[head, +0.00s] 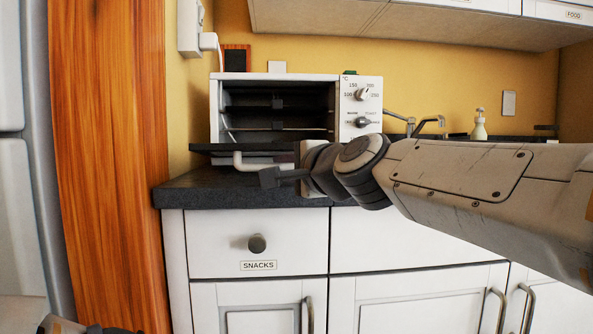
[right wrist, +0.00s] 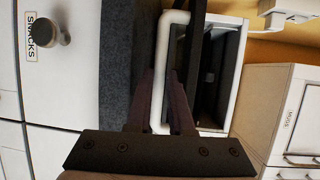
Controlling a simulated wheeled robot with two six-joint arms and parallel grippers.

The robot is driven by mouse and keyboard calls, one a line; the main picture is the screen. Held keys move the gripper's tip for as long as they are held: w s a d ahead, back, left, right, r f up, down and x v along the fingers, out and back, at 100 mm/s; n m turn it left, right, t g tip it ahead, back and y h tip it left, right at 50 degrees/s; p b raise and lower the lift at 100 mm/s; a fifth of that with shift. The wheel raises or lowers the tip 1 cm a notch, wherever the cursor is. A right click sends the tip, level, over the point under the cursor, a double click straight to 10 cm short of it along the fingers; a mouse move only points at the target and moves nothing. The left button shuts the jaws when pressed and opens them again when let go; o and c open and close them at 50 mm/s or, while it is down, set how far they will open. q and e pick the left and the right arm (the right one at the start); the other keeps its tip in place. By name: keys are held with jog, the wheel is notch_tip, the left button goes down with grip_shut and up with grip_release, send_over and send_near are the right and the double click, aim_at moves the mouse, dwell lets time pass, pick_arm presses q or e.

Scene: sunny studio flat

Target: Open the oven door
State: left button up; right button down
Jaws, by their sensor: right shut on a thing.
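The oven is a small white countertop oven (head: 361,133) with two dials on its right side. Its door (head: 225,148) is swung down and lies about level, seen nearly edge-on, so the dark inside with its racks shows. The white bar handle (head: 240,162) hangs at the door's front edge; it also shows in the right wrist view (right wrist: 165,60). My right gripper (head: 283,176) is at the handle, its fingers (right wrist: 163,105) on either side of the bar and shut on it. My wrist hides the handle's right end in the head view.
The dark countertop (head: 240,194) lies close below the door. A drawer labelled SNACKS (head: 258,243) and cabinets are beneath. A wooden panel (head: 108,150) stands left. A tap (head: 430,124) and soap bottle (head: 479,125) are at right, wall cupboards above.

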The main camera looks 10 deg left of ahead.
jog(key=shift+f, duration=0.2)
dwell(0.4)
jog(key=c, duration=1.1)
grip_release()
jog(key=v, duration=1)
jog(key=shift+s+d, duration=0.2)
